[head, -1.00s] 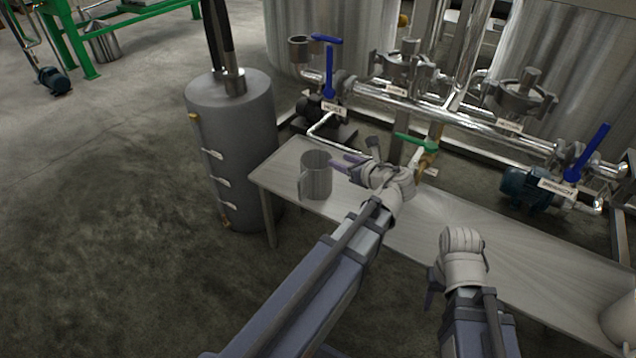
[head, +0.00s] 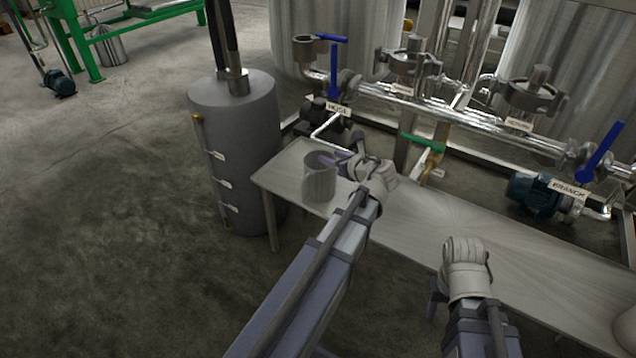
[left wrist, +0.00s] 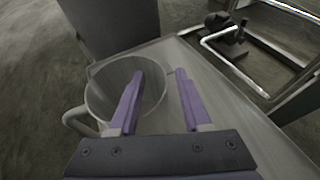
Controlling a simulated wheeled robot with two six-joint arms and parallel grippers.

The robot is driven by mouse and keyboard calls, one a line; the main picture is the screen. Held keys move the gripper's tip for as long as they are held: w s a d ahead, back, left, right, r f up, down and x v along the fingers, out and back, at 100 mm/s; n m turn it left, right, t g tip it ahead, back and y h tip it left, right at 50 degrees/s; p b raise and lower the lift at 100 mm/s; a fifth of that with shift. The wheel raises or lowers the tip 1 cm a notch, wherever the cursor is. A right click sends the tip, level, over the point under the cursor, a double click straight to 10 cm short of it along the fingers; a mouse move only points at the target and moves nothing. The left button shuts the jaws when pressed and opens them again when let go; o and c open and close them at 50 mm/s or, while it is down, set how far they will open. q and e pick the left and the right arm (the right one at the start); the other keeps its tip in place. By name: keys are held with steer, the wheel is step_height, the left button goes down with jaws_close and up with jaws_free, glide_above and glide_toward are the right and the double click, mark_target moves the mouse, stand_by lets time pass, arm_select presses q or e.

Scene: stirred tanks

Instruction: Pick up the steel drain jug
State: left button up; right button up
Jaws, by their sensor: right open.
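The steel drain jug (head: 318,184) stands upright at the left end of the steel bench, its open mouth up. In the left wrist view the jug (left wrist: 98,98) shows its round rim and a handle on the left. My left gripper (head: 331,160) is open at the jug's rim. In the left wrist view its purple fingers (left wrist: 158,78) are apart, one over the mouth and the other outside the right side of the rim; contact cannot be told. My right gripper (head: 435,300) is open and empty near the bench's front edge; its fingers are mostly hidden.
The steel bench (head: 440,215) is mostly bare. A grey cylinder tank (head: 235,150) stands close to its left end. Pipes with blue-handled valves (head: 333,75) and a green valve handle (head: 424,143) run behind it. A pale vessel (head: 627,330) sits at the right edge.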

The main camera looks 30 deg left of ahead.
arm_select(q)
jaws_close()
stand_by(1.3)
